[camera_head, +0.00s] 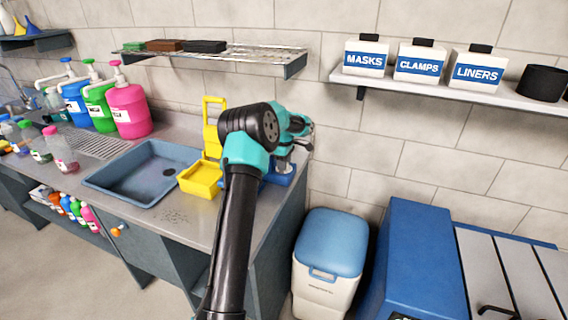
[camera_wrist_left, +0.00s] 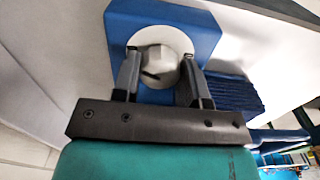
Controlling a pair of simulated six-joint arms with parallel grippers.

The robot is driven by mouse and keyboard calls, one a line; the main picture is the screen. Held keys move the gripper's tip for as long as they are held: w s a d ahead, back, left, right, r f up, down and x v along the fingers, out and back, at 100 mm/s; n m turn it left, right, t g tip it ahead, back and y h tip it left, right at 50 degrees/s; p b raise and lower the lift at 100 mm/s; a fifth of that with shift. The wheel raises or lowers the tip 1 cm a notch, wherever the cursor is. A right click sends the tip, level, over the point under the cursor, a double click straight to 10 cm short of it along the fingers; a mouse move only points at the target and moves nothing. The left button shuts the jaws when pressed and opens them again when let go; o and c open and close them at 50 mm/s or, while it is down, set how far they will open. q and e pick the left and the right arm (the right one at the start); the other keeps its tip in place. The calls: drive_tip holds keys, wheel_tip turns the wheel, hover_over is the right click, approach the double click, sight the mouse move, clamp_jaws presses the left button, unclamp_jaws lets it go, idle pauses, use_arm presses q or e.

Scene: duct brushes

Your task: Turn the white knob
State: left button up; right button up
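The white knob (camera_wrist_left: 160,62) is faceted and sits on a round white disc on the face of a blue block (camera_wrist_left: 203,40) in the left wrist view. My left gripper (camera_wrist_left: 161,78) has its two dark fingers apart, one on each side of the knob. I cannot tell whether the fingers press on it. In the head view my left gripper (camera_head: 288,152) is over the right end of the counter, beside the wall. The blue base (camera_head: 284,174) shows below it there, and my arm hides much of it and the knob.
A yellow tray (camera_head: 200,179) and a sink (camera_head: 142,173) are left of my arm on the counter (camera_head: 178,217). A wire shelf (camera_head: 225,57) hangs above. A blue-lidded cooler (camera_head: 331,243) stands on the floor to the right.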

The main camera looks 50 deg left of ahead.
use_arm(q)
drive_tip(key=o, duration=0.4)
drive_tip(key=shift+o, duration=0.2)
drive_tip(key=shift+r, duration=3.75)
